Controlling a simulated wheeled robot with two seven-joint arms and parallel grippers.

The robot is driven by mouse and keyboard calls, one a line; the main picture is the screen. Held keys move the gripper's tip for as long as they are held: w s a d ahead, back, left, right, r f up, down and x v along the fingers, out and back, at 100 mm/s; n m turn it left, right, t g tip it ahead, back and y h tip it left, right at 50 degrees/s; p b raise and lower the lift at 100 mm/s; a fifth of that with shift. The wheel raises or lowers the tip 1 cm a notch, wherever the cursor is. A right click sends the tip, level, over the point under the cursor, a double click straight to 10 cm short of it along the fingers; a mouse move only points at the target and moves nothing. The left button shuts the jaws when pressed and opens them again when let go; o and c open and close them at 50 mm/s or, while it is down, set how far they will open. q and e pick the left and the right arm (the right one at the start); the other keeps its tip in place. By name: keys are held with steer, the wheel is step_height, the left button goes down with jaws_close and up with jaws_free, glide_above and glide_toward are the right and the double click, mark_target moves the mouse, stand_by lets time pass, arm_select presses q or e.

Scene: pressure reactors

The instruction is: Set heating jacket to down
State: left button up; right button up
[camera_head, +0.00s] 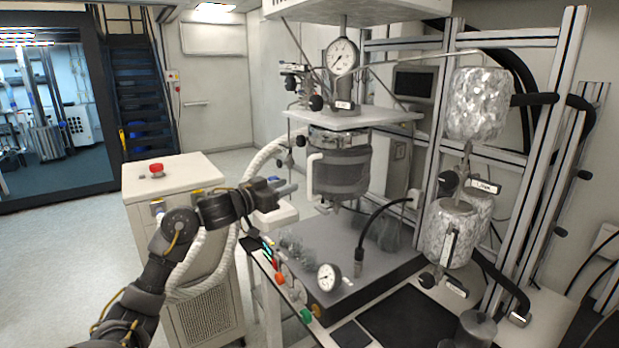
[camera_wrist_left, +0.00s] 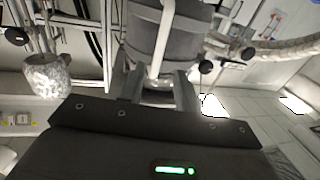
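The heating jacket (camera_head: 342,170) is a dark grey, banded cylinder around the vessel below the white top plate. A white vertical handle (camera_head: 311,176) stands out from its left side. My left gripper (camera_head: 291,188) points at the handle from the left, level with its lower half. In the left wrist view, the jacket (camera_wrist_left: 143,38) fills the top middle, and the handle (camera_wrist_left: 159,45) lines up with the gap between the spread fingers of my left gripper (camera_wrist_left: 158,90). The gripper is open; I cannot tell whether the handle is inside the gap. My right gripper is not in view.
A grey bench base (camera_head: 345,262) with a gauge and knobs lies below the jacket. A white cabinet (camera_head: 190,270) with a red button stands left, and a white hose hangs behind my left arm. Foil-wrapped vessels (camera_head: 478,105) and a metal frame stand to the right.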

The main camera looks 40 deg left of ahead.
arm_select(q)
steer(key=p, duration=0.3)
glide_above(310, 194)
steer(key=shift+w+a, duration=0.3)
steer(key=shift+w, duration=0.05)
steer(key=shift+c, duration=0.6)
jaws_close()
